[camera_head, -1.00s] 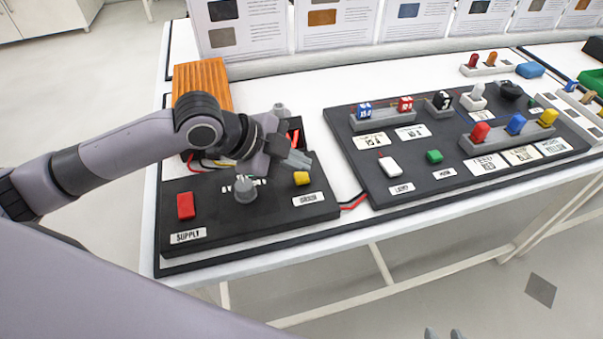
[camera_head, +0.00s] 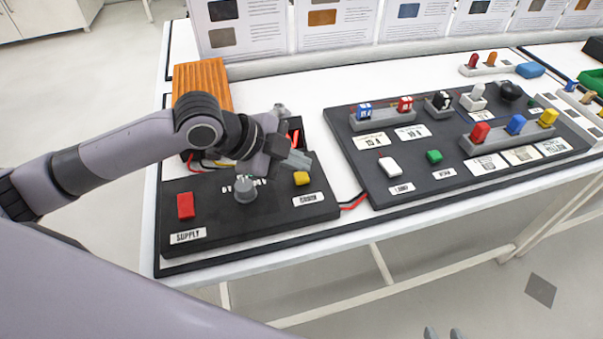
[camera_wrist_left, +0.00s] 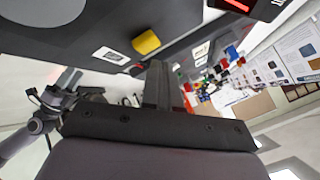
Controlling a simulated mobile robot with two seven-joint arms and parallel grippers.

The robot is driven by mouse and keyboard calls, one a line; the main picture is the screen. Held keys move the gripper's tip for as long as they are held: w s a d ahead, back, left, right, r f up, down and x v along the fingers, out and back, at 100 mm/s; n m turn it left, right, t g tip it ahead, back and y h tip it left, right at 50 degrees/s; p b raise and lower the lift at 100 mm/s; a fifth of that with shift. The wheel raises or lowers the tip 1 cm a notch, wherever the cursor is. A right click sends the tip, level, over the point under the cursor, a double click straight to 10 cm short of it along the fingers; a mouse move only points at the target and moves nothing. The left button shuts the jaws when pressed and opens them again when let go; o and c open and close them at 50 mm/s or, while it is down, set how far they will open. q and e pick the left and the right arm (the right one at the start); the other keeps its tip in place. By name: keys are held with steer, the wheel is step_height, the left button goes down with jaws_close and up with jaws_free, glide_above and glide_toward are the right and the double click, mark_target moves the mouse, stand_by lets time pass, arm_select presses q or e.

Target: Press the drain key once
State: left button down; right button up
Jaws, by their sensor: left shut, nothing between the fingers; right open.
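The yellow key (camera_head: 301,178) is on the right part of the black left-hand panel (camera_head: 270,218). The small white label (camera_head: 308,199) in front of it is too blurred to read surely; it may say DRAIN. My left gripper (camera_head: 298,161) is shut and empty, just behind and above the yellow key in the head view. I cannot tell from there whether it touches. In the left wrist view the yellow key (camera_wrist_left: 146,42) shows beside the shut fingers (camera_wrist_left: 158,85), with a visible gap. My right gripper (camera_head: 442,333) shows only its tips at the bottom edge, apart and empty.
On the same panel are a red key (camera_head: 186,205) labelled SUPPLY and a grey knob (camera_head: 245,189). A second black panel (camera_head: 400,185) with coloured switches stands to the right. An orange ribbed block (camera_head: 203,82) is behind the arm. Red and black wires join the panels.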

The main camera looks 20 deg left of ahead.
arm_select(q)
steer(key=shift+f, duration=0.15)
steer(key=shift+f, duration=0.3)
stand_by(0.6)
steer(key=shift+f, duration=0.5)
steer(key=shift+r, duration=0.1)
stand_by(0.4)
steer(key=shift+r+p, duration=0.85)
steer(key=shift+p, duration=0.45)
